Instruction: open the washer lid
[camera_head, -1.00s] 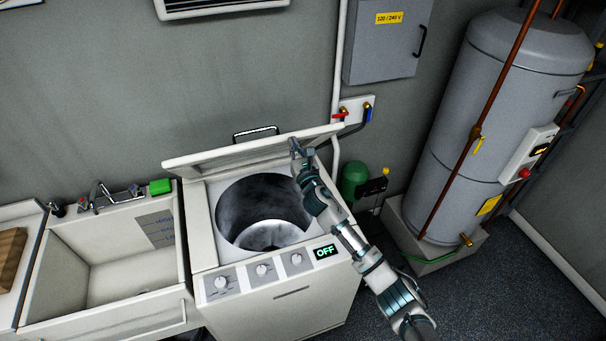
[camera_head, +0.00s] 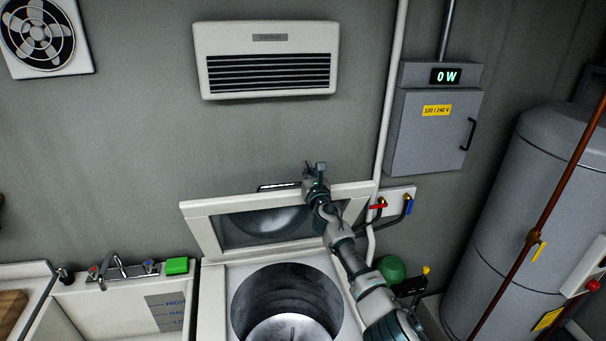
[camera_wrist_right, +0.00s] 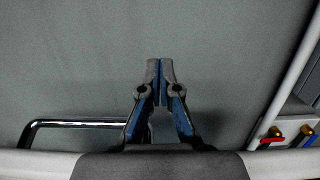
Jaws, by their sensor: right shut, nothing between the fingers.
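The washer (camera_head: 213,300) stands with its lid (camera_head: 205,233) raised and leaning back toward the wall, and its drum (camera_head: 287,300) is exposed. My left gripper is out of view.
A sink with a tap (camera_head: 118,268) and a green sponge (camera_head: 177,266) are left of the washer. Red and blue valves (camera_head: 397,205), pipes, a grey electrical box (camera_head: 430,135) and a water heater (camera_head: 520,220) are to the right. A white vent unit (camera_head: 268,60) hangs above.

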